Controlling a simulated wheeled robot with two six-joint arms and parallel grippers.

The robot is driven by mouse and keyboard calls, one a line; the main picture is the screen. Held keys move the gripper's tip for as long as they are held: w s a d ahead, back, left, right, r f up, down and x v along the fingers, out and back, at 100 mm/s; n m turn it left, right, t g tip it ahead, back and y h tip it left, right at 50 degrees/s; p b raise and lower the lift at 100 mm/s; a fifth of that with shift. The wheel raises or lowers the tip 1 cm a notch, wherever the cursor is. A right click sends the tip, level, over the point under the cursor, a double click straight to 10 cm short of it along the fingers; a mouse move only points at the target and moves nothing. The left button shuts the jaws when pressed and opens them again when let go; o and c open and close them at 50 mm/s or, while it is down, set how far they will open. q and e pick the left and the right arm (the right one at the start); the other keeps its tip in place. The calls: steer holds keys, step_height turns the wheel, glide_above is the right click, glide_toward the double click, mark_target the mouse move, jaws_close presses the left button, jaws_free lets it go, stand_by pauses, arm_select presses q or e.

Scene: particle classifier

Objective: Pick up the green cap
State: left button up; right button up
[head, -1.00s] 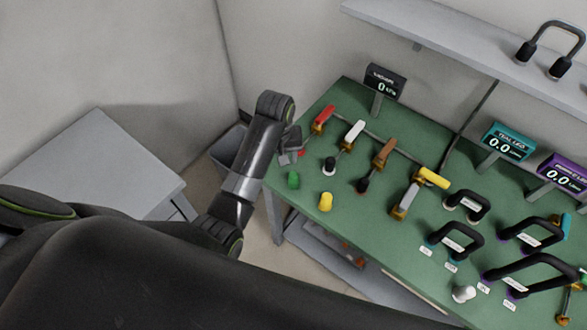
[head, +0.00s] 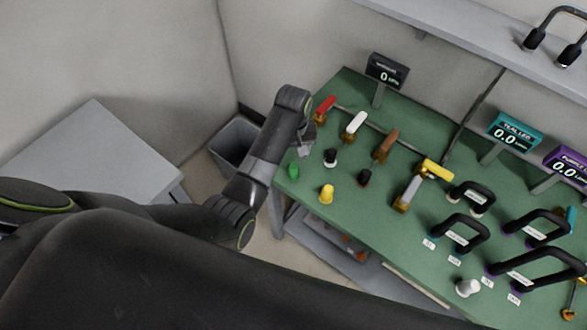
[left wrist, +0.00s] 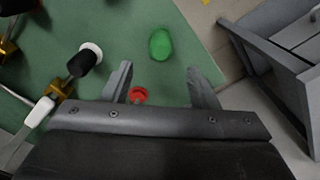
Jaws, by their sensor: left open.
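The green cap (head: 293,170) stands near the left edge of the green table in the head view. In the left wrist view the green cap (left wrist: 160,43) lies just beyond the fingertips, roughly centred between them. My left gripper (head: 304,143) is open and empty, pointing down over the table's left end, just behind the cap in the head view. In the left wrist view the left gripper's (left wrist: 163,80) two fingers are spread apart, not touching the cap. My right gripper is not in view.
A small red piece (left wrist: 138,95) shows between the finger bases. A black cap with white (head: 330,157), a yellow cap (head: 327,194) and a dark cap (head: 364,177) stand to the right. Valves with red (head: 324,108) and white handles stand behind. A bin (head: 230,143) stands left of the table.

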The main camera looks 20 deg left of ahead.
mark_target(293, 166)
arm_select(q)
steer(key=shift+f, duration=0.95)
steer(key=f, duration=0.2)
steer(key=f+p, duration=0.1)
steer(key=shift+s+d+f, duration=0.1)
steer(key=shift+s+f, duration=0.25)
steer(key=shift+f, duration=0.7)
steer(key=c, duration=0.9)
